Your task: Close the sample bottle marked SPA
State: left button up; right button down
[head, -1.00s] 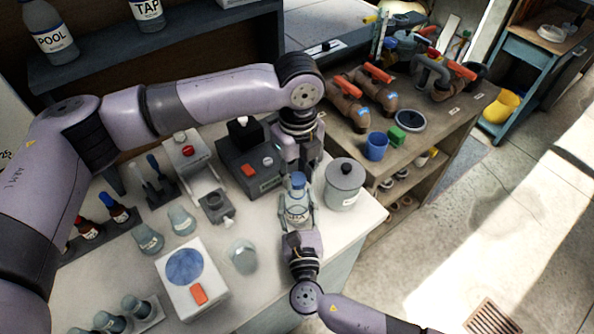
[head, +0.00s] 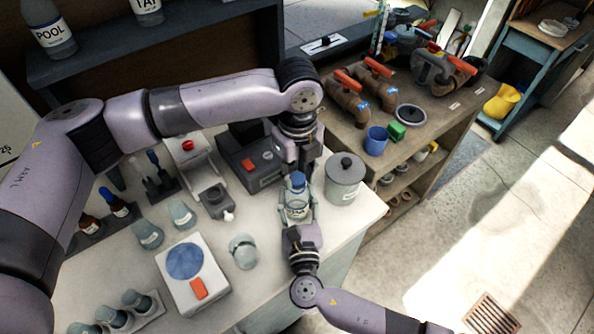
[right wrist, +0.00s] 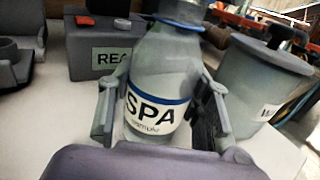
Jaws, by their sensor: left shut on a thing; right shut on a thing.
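The SPA sample bottle (right wrist: 158,85) stands upright between the fingers of my right gripper (right wrist: 160,112), its label facing the right wrist camera. In the head view the bottle (head: 297,206) is near the bench's right end, with my right gripper (head: 299,214) shut on it from the front. The blue cap (head: 298,181) shows at the bottle's top. My left gripper (head: 297,168) comes down from above and is shut on the cap. Whether the cap is seated on the neck cannot be told. The bottle's mouth is cut off in the right wrist view.
A grey lidded canister (head: 342,182) stands close to the right of the bottle. A dark box with a red button (head: 249,165) is behind left. A glass beaker (head: 243,251) and a white device with a blue disc (head: 193,282) stand to the left on the bench.

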pick_arm(q)
jog(key=shift+f, duration=0.45)
jog(key=m, duration=2)
jog(key=shift+m, duration=0.3)
jog(key=o, duration=0.7)
